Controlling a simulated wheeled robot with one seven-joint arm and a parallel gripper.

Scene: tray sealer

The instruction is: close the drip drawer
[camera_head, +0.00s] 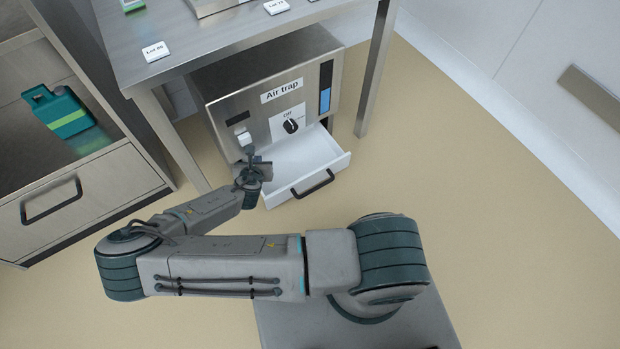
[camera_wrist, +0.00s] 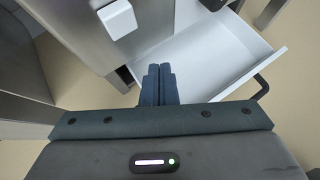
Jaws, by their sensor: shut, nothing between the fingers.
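The white drip drawer (camera_head: 305,158) is pulled out from the lower front of the steel machine labelled "Air trap" (camera_head: 268,92). A dark bar handle (camera_head: 313,184) is on its front panel. In the wrist view the open drawer (camera_wrist: 205,60) shows its empty white floor, with the handle (camera_wrist: 261,88) at the right. My gripper (camera_wrist: 159,72) is shut and empty. Its fingertips appear over the drawer's left side in the wrist view; I cannot tell whether they touch it. In the head view my gripper (camera_head: 250,162) is at the drawer's left side, below a white block on the machine's front.
The machine stands on the floor under a steel table (camera_head: 215,42), with table legs on both sides. A cabinet with a closed drawer (camera_head: 60,200) and a teal container (camera_head: 60,112) is at left. The floor (camera_head: 470,170) in front and to the right is clear.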

